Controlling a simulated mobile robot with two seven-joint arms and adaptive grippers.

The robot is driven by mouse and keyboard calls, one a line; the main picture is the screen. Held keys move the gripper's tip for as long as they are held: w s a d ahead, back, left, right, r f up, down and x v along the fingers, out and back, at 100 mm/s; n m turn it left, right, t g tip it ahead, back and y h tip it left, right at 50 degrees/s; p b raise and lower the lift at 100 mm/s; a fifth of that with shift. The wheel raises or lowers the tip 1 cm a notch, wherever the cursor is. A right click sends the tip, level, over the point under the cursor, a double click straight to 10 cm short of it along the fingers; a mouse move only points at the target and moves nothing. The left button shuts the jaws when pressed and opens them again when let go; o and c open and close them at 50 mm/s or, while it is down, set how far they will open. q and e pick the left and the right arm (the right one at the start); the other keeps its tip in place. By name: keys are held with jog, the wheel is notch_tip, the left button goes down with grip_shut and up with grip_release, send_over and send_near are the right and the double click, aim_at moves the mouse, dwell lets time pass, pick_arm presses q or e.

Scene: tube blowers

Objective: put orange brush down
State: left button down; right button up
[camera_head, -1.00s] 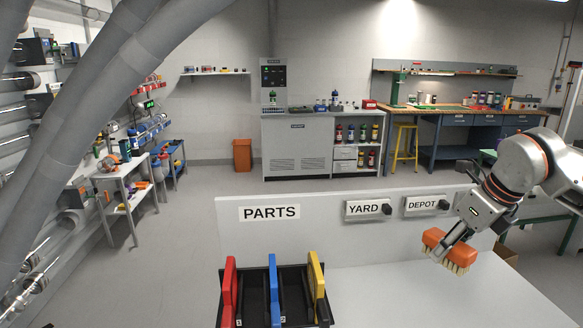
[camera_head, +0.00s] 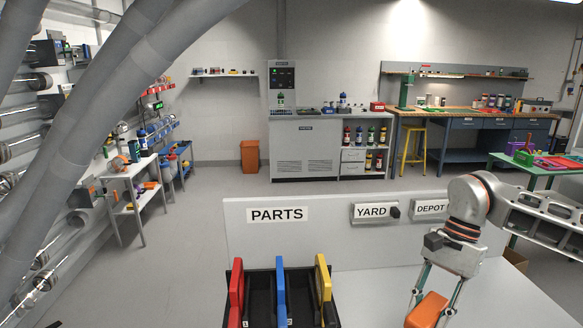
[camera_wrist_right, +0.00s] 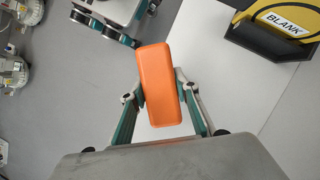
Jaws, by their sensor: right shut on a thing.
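The orange brush (camera_head: 427,310) is in my right gripper (camera_head: 430,300), low over the right part of the white table in the head view. Only its orange body shows there; its lower end is cut off by the frame edge. In the right wrist view the orange brush (camera_wrist_right: 160,84) lies between the two fingers of my right gripper (camera_wrist_right: 160,104), which are shut on its sides. Its bristles are hidden beneath it. I cannot tell whether it touches the table.
A black tray (camera_head: 262,318) with red, blue and yellow dividers stands left of the brush. Behind the table top (camera_head: 375,290) is a panel with PARTS (camera_head: 277,215), YARD (camera_head: 370,211) and DEPOT (camera_head: 430,208) labels. The table between tray and brush is clear.

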jog(key=s+n+h, duration=0.1)
jog(key=n, duration=0.1)
jog(key=s+a+f+n+g, duration=0.1)
jog(key=n, duration=0.2)
jog(key=s+a+f+n+h, duration=0.1)
jog(key=n, duration=0.1)
jog(key=shift+s+f+g+h, duration=0.1)
jog(key=shift+g+h, duration=0.2)
jog(key=shift+s+a+f+n+h, duration=0.1)
jog(key=shift+s+f+n+h, duration=0.2)
jog(key=shift+n, duration=0.5)
jog(key=shift+s+a+f+n+h, duration=0.1)
jog(key=shift+s+n+h, duration=0.2)
jog(key=shift+n, duration=0.5)
jog(key=shift+r, duration=0.1)
